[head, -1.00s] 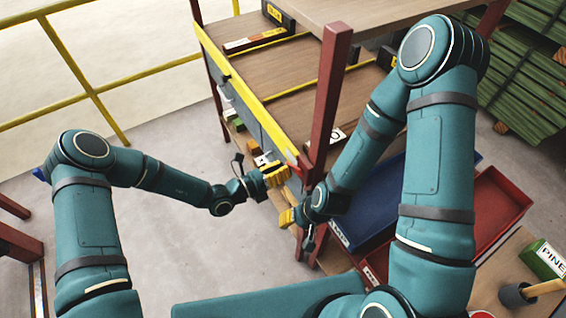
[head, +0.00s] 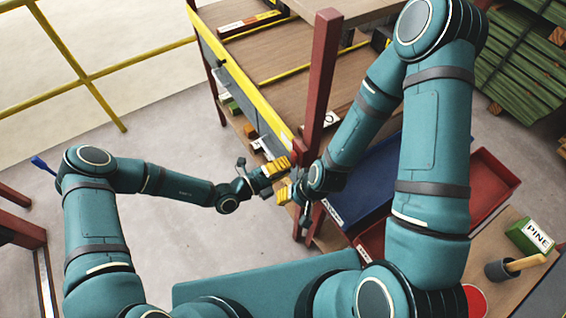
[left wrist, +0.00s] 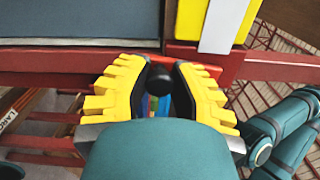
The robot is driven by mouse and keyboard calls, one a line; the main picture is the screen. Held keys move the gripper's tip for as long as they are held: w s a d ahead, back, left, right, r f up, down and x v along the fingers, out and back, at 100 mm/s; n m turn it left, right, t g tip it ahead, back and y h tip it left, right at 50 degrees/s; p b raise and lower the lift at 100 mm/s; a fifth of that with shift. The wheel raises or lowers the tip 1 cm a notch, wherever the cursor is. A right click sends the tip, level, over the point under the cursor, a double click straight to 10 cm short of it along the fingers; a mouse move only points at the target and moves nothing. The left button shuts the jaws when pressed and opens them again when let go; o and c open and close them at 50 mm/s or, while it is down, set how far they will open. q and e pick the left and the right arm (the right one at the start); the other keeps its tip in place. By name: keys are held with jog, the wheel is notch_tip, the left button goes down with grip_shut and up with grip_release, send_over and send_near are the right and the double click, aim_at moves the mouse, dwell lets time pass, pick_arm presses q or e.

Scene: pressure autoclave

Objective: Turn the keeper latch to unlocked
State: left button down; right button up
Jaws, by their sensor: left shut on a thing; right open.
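My left gripper (head: 284,166) is at the near corner of a shelf rack (head: 318,95), beside its dark red post. In the left wrist view its yellow fingers (left wrist: 158,75) are on both sides of a small black round knob (left wrist: 158,79), which I take to be part of the keeper latch. The gripper is shut on it. The rest of the latch is hidden by the fingers and palm, so I cannot tell its angle. My right gripper (head: 284,195) is open, just below the left one in the head view. I see nothing held in it.
A blue bin (head: 370,180) and a red bin (head: 492,187) lie right of the rack post. A green PINE block (head: 530,238) and a mallet (head: 515,267) are at lower right. Yellow railing (head: 90,85) stands at left. Bare floor lies left of the rack.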

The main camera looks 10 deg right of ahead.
pick_arm(q)
jog(key=shift+s+d+n, duration=0.1)
jog(key=shift+s+n, duration=0.2)
jog(key=shift+n, duration=0.3)
jog(key=c, duration=0.8)
grip_release()
jog(key=shift+o, duration=0.2)
jog(key=v, duration=1.2)
